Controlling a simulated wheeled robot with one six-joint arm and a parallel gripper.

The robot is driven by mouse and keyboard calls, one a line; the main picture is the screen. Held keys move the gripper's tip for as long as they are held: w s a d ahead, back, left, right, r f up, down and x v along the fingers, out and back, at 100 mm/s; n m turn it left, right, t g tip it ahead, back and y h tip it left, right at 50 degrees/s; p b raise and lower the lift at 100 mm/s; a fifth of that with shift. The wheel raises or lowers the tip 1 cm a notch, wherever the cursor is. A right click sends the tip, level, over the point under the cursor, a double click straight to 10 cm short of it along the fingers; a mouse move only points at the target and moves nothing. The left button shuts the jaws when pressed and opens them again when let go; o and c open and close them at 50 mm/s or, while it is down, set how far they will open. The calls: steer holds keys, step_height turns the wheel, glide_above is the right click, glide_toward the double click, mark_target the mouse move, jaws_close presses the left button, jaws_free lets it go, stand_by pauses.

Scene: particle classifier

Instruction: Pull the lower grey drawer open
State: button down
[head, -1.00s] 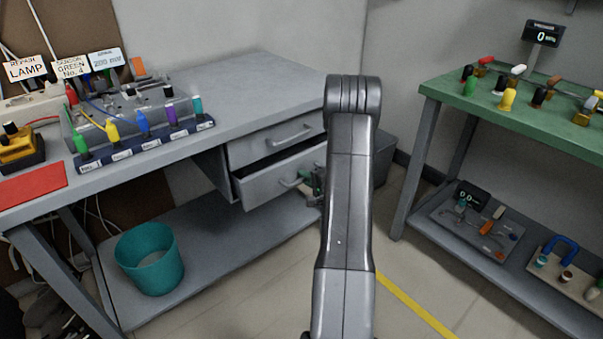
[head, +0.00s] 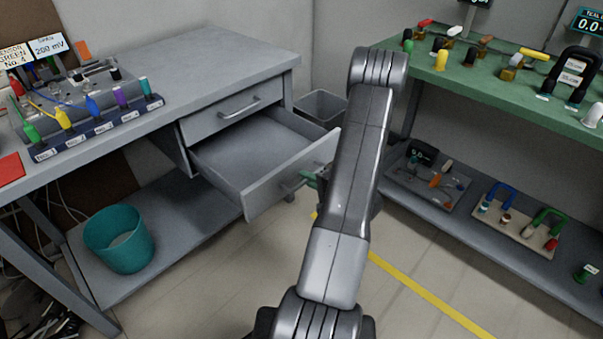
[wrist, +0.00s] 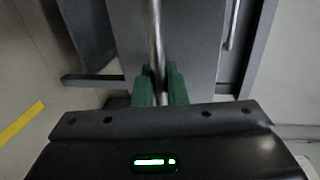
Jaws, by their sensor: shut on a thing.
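The lower grey drawer (head: 262,190) is pulled well out of the desk in the head view, and the part of its inside that shows is bare. My gripper (head: 312,178) is at the drawer's front, partly hidden behind my arm. In the wrist view, the green fingers of my gripper (wrist: 160,85) are shut on the bar handle (wrist: 155,40) of the lower drawer. The upper grey drawer (head: 222,117) is closed above it, with its own bar handle.
A teal bin (head: 119,240) stands on the desk's lower shelf (head: 190,235). A grey bin (head: 322,106) stands behind the desk's right end. A green-topped bench (head: 480,85) with several plugs is at right. Floor in front of the drawer is clear.

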steer(key=shift+d, duration=0.1)
steer(key=c, duration=1.5)
jaws_free()
steer(key=p+v, duration=0.3)
steer(key=v, duration=1)
steer(key=shift+s+d, duration=0.25)
steer(key=shift+d, duration=0.05)
steer(key=b+x, duration=0.3)
steer(key=x, duration=1)
steer(key=shift+w+a, duration=0.2)
steer(key=shift+a, duration=0.15)
